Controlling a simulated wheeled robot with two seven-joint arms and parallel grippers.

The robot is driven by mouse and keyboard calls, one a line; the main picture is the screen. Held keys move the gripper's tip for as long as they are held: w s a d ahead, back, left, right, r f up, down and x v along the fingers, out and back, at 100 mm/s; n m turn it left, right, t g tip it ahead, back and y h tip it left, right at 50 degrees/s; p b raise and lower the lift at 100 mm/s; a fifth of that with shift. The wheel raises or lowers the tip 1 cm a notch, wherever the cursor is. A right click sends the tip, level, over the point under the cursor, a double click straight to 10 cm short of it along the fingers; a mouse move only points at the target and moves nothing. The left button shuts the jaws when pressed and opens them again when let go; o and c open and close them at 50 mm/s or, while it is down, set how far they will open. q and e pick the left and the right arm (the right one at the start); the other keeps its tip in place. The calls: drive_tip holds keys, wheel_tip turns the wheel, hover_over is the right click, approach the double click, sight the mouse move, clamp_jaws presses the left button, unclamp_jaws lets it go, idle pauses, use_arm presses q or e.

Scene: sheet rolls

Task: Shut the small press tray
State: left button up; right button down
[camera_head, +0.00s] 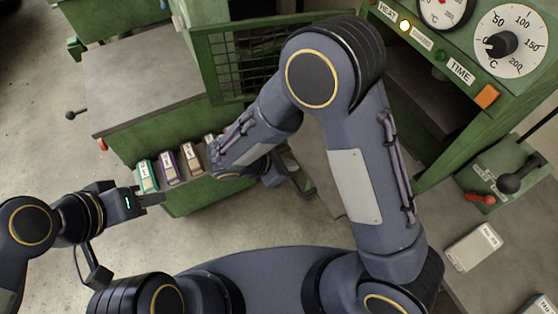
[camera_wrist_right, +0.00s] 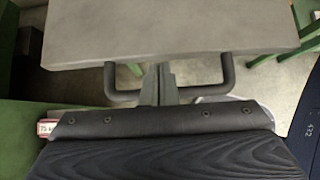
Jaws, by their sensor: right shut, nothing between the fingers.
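The small press tray (camera_wrist_right: 170,30) shows in the right wrist view as a flat grey slab across the top. A dark bar handle (camera_wrist_right: 228,75) sticks out from its front edge. My right gripper (camera_wrist_right: 158,70) is shut and empty. Its fingers overlap the middle of the handle in the picture and point at the tray's front edge; I cannot tell whether they touch. In the head view my right arm hides most of the tray and the right gripper. My left gripper (camera_head: 152,199) is at the left, away from the tray, near a green cabinet; its jaw gap is unclear.
A green cabinet with a grey top (camera_head: 150,95) stands at the left, with several labelled boxes (camera_head: 169,168) along its front. A green control panel (camera_head: 465,45) with dials is at upper right. A lever (camera_head: 515,180) and a pale box (camera_head: 473,247) lie at the right.

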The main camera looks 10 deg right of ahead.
drive_tip(key=shift+d+f, duration=0.3)
drive_tip(key=shift+w, duration=0.1)
drive_tip(key=shift+w+d, duration=0.15)
drive_tip(key=shift+d, duration=0.3)
drive_tip(key=w+d+b, duration=0.1)
drive_tip(key=w+d, duration=0.1)
drive_tip(key=d, duration=0.4)
drive_tip(key=w+d+b, duration=0.1)
drive_tip(key=w+d, duration=0.1)
drive_tip(key=d, duration=0.5)
drive_tip(key=w+d+b, duration=0.1)
drive_tip(key=w+d, duration=0.2)
drive_tip(key=d, duration=0.4)
drive_tip(key=shift+w+d+r, duration=0.15)
drive_tip(key=shift+d, duration=0.2)
